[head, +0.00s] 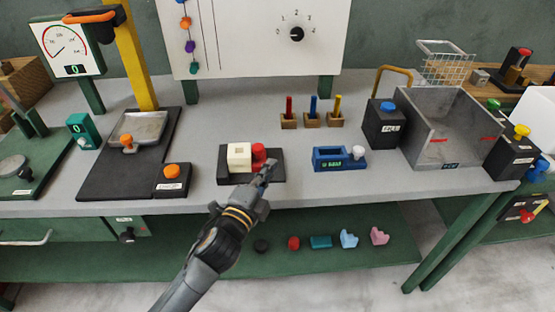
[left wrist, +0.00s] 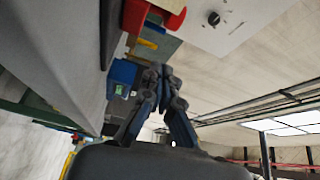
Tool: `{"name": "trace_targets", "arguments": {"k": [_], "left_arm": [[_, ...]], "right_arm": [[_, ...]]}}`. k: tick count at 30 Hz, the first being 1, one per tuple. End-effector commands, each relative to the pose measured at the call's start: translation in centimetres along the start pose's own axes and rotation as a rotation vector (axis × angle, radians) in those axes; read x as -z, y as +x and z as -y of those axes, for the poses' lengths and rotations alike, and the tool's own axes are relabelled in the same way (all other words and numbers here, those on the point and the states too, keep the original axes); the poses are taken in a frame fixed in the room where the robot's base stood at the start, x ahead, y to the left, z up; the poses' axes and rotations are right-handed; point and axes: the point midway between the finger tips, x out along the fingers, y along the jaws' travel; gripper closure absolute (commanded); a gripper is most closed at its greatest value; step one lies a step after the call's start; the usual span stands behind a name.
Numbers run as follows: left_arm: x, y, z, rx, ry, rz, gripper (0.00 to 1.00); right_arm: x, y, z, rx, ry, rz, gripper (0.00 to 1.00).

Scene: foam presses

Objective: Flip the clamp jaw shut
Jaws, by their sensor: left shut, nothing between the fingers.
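The clamp sits on the grey bench on a black base (head: 222,168). It has a cream block (head: 239,157) on its left and a red jaw (head: 259,152) on its right. The red jaw is close beside the cream block; I cannot tell whether they touch. My left gripper (head: 268,170) is shut and empty at the front right of the red jaw, covering part of the base. In the left wrist view the closed fingertips (left wrist: 162,72) are in the middle, and the red jaw (left wrist: 172,18) is at the top, apart from them.
A blue fixture with a white knob (head: 340,159) stands to the right. Small wooden blocks with coloured pegs (head: 312,120) stand behind. A grey open bin (head: 440,130) is further right, a black press with an orange button (head: 171,171) left. Bench between them is clear.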

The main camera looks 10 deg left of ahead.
Motion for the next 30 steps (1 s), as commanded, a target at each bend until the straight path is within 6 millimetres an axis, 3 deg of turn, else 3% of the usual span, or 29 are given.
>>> {"name": "trace_targets", "arguments": {"k": [4,9,16,30], "left_arm": [[0.1,-2.6,-0.2,-0.002,0.000,-0.001,1.00],[0.1,-4.2,-0.1,0.000,-0.001,-0.001,1.00],[0.1,-4.5,0.0,0.001,-0.001,-0.001,1.00],[0.1,-4.5,0.0,0.000,-0.001,-0.001,1.00]], "right_arm": [[0.9,0.5,2.5,0.029,0.007,-0.013,0.60],[1.0,0.6,2.4,0.029,0.003,-0.015,0.60],[0.7,0.6,1.2,0.015,0.002,-0.012,0.60],[0.7,0.7,1.1,0.012,0.004,-0.011,0.60]]}}
